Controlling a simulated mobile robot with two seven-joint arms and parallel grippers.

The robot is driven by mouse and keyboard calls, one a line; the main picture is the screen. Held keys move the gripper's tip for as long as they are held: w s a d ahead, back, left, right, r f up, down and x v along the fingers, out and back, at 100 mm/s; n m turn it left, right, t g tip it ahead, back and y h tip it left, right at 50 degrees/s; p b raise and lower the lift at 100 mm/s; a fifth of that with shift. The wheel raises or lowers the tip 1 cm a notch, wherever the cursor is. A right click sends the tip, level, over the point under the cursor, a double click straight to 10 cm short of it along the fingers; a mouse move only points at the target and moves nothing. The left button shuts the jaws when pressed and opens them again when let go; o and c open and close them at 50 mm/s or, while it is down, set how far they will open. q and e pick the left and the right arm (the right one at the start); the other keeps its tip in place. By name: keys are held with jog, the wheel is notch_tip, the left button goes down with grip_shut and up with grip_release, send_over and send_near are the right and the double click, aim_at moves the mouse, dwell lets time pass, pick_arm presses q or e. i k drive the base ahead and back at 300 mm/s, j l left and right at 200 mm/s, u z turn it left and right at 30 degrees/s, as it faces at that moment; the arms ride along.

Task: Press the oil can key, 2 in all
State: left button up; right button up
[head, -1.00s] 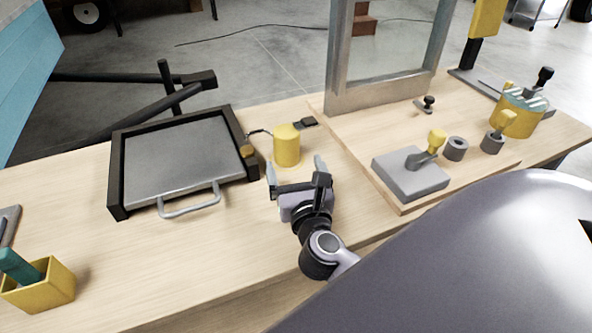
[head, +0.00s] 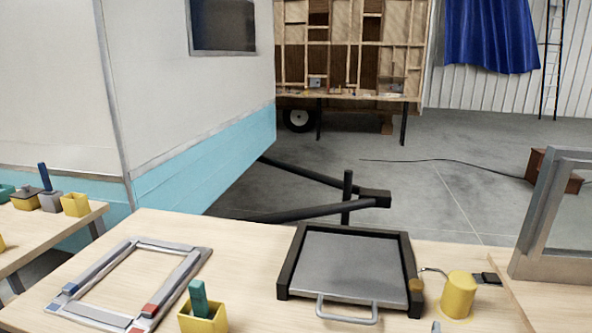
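The yellow oil can (head: 459,295) stands on the wooden workbench at the lower right of the head view, with a thin spout bent to the left. A small dark block (head: 487,279) lies right behind it, at its right side; I cannot tell whether this is its key. Only a grey fingertip, apparently of my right gripper (head: 436,327), shows at the bottom edge, just in front and left of the can. The rest of that gripper is out of the frame. My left gripper is not in view.
A black-framed tray (head: 290,268) with a grey plate and handle is left of the can. Further left are a yellow box (head: 205,322) with a teal tool and a flat grey frame (head: 92,271). A metal upright frame (head: 543,215) stands at right.

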aim_at(491, 279)
jog(key=k+j, duration=0.25)
jog(key=k, duration=0.15)
jog(key=k+j, duration=0.3)
jog(key=k, duration=0.1)
